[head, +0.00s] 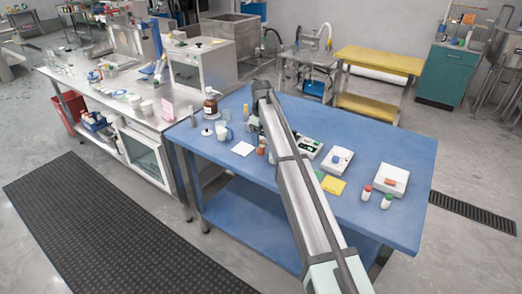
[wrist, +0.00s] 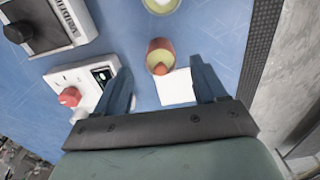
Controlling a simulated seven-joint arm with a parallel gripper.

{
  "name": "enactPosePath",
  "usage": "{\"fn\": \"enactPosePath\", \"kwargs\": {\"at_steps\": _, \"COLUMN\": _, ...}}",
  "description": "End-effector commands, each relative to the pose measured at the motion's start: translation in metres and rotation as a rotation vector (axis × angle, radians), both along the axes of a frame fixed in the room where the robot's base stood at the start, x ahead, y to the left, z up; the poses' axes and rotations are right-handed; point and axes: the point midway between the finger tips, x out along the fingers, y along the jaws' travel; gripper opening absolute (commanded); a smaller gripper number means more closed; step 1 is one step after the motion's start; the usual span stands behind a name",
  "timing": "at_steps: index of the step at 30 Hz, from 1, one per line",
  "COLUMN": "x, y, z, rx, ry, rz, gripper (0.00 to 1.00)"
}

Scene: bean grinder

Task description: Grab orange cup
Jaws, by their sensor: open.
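The orange cup (wrist: 160,47) stands on the blue table, its open top and yellowish inside facing the wrist camera. A small reddish-orange patch shows at its lower edge in that view. In the head view the cup (head: 261,149) is a small brownish-orange shape just left of my arm. My gripper (wrist: 161,66) is open, with one finger on each side of the view. The cup shows between and slightly beyond the fingertips, with no visible contact. I cannot tell the height gap. In the head view my arm hides most of the gripper's surroundings.
A white sheet (wrist: 177,87) lies beside the cup. A white device with a red knob (wrist: 69,97) is left of the fingers, and a dark-topped device (wrist: 35,25) lies farther left. A pale cup (wrist: 160,4) is at the top. The table edge is at right.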

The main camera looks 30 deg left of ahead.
Motion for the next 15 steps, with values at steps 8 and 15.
{"fn": "enactPosePath", "kwargs": {"at_steps": 8, "x": -0.001, "y": -0.002, "z": -0.036, "rx": -0.001, "ry": 0.0, "rz": 0.001, "gripper": 0.71}}
{"fn": "enactPosePath", "kwargs": {"at_steps": 15, "x": -0.001, "y": -0.002, "z": -0.041, "rx": 0.001, "ry": -0.001, "rz": 0.001, "gripper": 0.71}}
